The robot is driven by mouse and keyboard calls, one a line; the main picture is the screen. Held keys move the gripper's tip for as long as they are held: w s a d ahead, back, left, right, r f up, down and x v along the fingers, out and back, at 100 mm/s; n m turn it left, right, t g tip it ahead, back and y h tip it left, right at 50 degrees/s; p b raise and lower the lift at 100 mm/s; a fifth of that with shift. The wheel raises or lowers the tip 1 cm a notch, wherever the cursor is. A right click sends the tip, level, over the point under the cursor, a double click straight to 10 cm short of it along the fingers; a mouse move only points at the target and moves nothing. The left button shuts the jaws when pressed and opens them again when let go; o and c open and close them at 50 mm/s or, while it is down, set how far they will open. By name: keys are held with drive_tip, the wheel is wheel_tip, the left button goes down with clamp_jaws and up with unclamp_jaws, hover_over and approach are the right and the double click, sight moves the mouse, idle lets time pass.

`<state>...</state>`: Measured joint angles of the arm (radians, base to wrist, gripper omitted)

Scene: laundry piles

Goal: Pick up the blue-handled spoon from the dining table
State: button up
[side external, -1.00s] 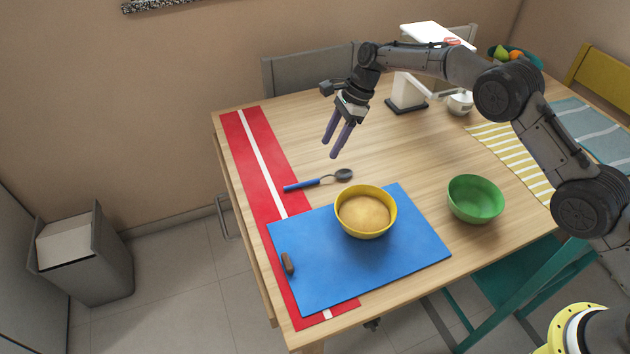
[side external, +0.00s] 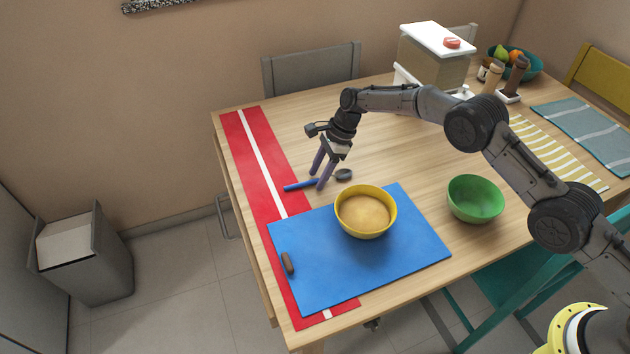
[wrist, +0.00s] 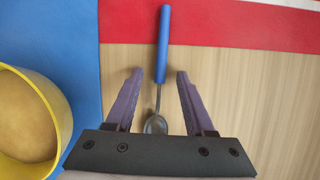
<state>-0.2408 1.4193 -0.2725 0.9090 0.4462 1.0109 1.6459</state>
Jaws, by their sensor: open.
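The blue-handled spoon (side external: 301,185) lies on the wooden dining table (side external: 400,150), with its handle end over the red runner and its dark bowl toward the right. In the wrist view the spoon (wrist: 163,40) runs between my fingers, with its metal neck and bowl between them and its blue handle beyond the tips. My gripper (side external: 317,180) is open and empty, pointing down at the spoon with one finger on each side. My gripper also shows in the wrist view (wrist: 160,78). The side view does not show clearly how far the tips are above the table.
A yellow bowl (side external: 364,212) with tan contents stands on a blue mat (side external: 420,248), close to the spoon. A green bowl (side external: 475,199) is to its right. The red runner (side external: 245,150) lies along the left edge.

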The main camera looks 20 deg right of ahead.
clamp_jaws()
drive_tip(key=shift+r, duration=0.1)
idle(0.4)
